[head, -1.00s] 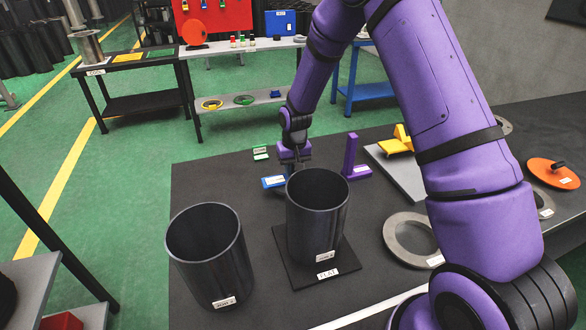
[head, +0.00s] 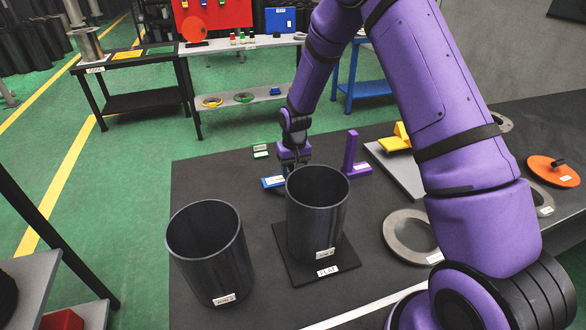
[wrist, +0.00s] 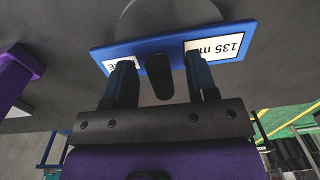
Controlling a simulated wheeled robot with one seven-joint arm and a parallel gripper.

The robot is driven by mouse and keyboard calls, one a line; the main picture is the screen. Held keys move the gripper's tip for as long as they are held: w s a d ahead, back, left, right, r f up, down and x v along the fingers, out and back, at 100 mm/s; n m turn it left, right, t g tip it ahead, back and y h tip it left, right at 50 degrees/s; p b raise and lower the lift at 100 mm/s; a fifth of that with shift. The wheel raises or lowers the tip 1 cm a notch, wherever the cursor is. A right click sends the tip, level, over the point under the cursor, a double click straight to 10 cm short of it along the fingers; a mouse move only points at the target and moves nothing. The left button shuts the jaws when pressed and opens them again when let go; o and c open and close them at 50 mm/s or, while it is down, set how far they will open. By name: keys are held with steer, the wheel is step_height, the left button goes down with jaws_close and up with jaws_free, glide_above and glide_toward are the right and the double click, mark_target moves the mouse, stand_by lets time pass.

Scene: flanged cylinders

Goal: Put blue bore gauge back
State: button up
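The blue bore gauge (head: 272,182) is at the far left part of the black table, behind the middle cylinder. In the wrist view it is a blue bar (wrist: 228,48) with white labels, one reading 135 m, and a black knob (wrist: 157,77) at its middle. My gripper (wrist: 160,80) is open, with one finger on each side of the knob and gaps visible between. In the head view my gripper (head: 293,162) is just above the gauge. The cylinder's rim hides part of the gauge.
A dark open cylinder (head: 320,215) stands on a black plate marked FLAT (head: 285,250). Another cylinder (head: 212,255) stands to its left. A purple upright piece (head: 350,155), a green labelled piece (head: 261,151), a yellow piece (head: 394,144) and a grey ring (head: 393,240) are nearby.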

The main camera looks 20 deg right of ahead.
step_height(320, 180, up, 11)
steer(key=shift+d, duration=0.2)
stand_by(0.5)
steer(key=shift+f, duration=0.1)
